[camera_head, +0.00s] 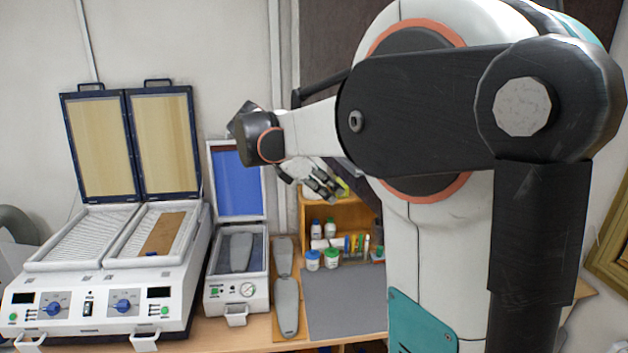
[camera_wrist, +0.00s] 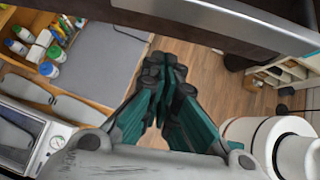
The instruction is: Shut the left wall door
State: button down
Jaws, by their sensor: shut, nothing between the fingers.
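A dark panel (camera_head: 328,45) stands upright at the back wall, largely hidden behind my arm; it may be the left wall door, but I cannot tell how far open it is. In the wrist view, a dark board with a grey metal edge (camera_wrist: 230,28) crosses the top, beyond my fingers; I cannot tell whether it is the same panel. My gripper (camera_head: 328,192) is shut and empty, pointing down and right above the bench. In the wrist view its teal fingers (camera_wrist: 165,70) meet at the tips, apart from the board.
A white two-bay heater (camera_head: 100,262) has both lids up at left. A small press (camera_head: 237,290) with a raised blue-lined lid stands beside it. Grey insole forms (camera_head: 286,305), a grey mat (camera_head: 345,300) and a wooden shelf with bottles (camera_head: 350,215) are on the bench. Wooden floor (camera_wrist: 215,85) shows beyond.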

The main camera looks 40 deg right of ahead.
jog(key=shift+s+d, duration=0.2)
jog(key=shift+d, duration=0.25)
jog(key=shift+s+d, duration=0.2)
jog(key=shift+d, duration=0.25)
jog(key=shift+d, duration=0.1)
